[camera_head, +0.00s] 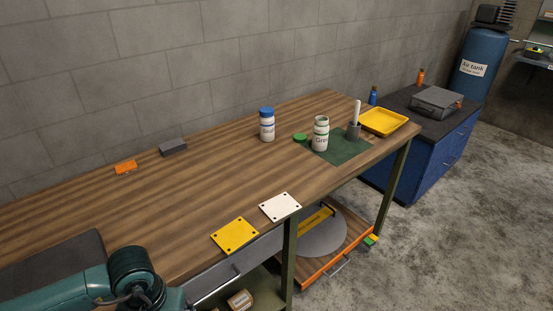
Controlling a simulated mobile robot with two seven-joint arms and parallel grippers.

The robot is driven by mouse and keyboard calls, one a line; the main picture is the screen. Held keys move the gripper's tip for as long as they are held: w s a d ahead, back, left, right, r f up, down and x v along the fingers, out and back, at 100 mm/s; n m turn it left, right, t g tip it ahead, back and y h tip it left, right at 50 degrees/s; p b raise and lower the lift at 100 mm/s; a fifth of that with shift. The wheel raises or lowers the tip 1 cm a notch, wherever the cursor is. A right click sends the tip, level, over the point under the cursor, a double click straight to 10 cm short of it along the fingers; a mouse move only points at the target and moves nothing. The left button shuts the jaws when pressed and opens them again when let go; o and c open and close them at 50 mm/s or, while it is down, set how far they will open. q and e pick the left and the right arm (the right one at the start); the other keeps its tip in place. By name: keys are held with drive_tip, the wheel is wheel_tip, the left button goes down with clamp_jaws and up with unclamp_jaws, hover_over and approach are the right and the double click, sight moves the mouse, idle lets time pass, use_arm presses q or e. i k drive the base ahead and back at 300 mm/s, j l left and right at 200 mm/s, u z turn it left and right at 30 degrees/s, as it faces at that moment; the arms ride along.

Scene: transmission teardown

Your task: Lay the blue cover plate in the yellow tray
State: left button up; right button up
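The yellow tray (384,121) lies at the far right end of the wooden workbench and looks empty. I see no blue cover plate in this view. Two other plates with dark corner holes lie flat near the bench's front edge: a yellow plate (235,236) and a white plate (280,207). A teal arm link of mine shows at the lower left. Neither of my grippers is in view.
A blue-lidded jar (267,126), orange block (126,167) and grey block (172,147) stand farther left. The bench middle is clear.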

sight(386, 126)
drive_tip(key=i+l, duration=0.25)
drive_tip(key=l, duration=0.25)
drive_tip(key=i+l, duration=0.25)
drive_tip(key=l, duration=0.25)
drive_tip(key=i+l, duration=0.25)
drive_tip(key=l, duration=0.25)
drive_tip(key=i+l, duration=0.25)
drive_tip(key=l, duration=0.3)
drive_tip(key=i+l, duration=0.25)
drive_tip(key=l, duration=0.25)
drive_tip(key=i+l, duration=0.25)
drive_tip(key=l, duration=0.25)
drive_tip(key=i+l+z, duration=0.1)
drive_tip(key=i+l, duration=0.15)
drive_tip(key=l, duration=0.25)
drive_tip(key=i+l, duration=0.25)
drive_tip(key=l, duration=0.25)
drive_tip(key=i+j, duration=0.2)
drive_tip(key=i, duration=0.3)
